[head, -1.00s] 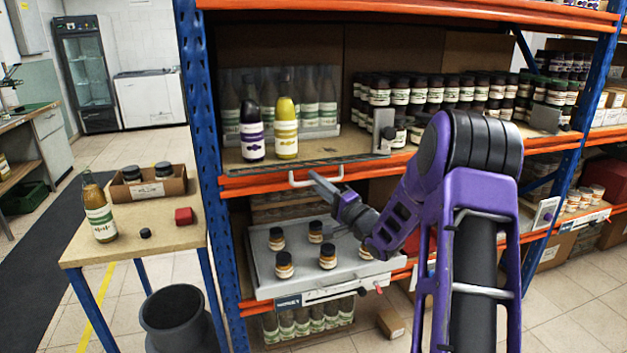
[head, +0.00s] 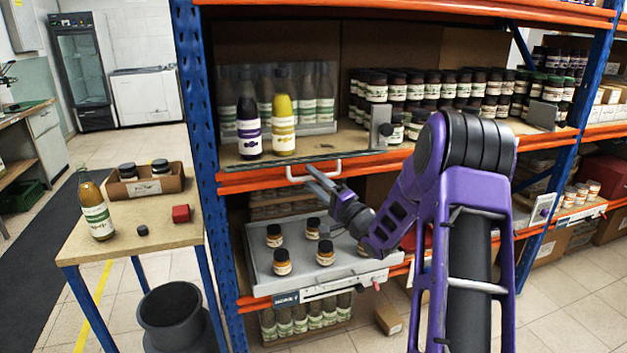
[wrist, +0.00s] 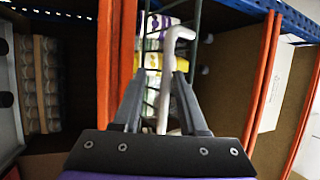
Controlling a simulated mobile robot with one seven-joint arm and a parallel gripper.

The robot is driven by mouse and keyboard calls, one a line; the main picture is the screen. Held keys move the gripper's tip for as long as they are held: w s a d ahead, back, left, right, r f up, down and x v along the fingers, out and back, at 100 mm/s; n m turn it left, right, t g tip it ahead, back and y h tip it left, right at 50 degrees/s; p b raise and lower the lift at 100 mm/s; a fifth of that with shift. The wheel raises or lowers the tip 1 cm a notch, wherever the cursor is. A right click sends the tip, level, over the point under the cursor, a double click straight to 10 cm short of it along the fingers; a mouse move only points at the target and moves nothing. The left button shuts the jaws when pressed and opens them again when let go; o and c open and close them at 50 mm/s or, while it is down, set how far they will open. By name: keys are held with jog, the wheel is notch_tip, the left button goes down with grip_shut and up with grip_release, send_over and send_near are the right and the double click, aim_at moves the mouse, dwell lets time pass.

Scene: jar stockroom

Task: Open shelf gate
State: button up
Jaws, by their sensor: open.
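The shelf gate shows as a dark wire grid (head: 268,164) along the front edge of the upper shelf. Its white bar handle (head: 314,177) stands out just below that edge. In the wrist view the bent white handle (wrist: 170,75) lies between my fingers, with dark gate wires behind it. My gripper (head: 317,179) is at the handle with its jaws apart. In the wrist view my gripper (wrist: 160,78) has one finger on each side of the bar and is not closed on it. Whether a finger touches the bar is unclear.
A purple-labelled bottle (head: 249,128) and a yellow bottle (head: 284,125) stand behind the handle on the shelf. Below is a grey tray (head: 292,285) with several small jars. A blue upright (head: 192,110) stands left; a side table (head: 160,225) is beyond it.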

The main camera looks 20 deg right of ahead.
jog(key=v, duration=1.7)
jog(key=shift+s+p, duration=0.25)
jog(key=shift+p, duration=0.05)
jog(key=shift+r, duration=0.1)
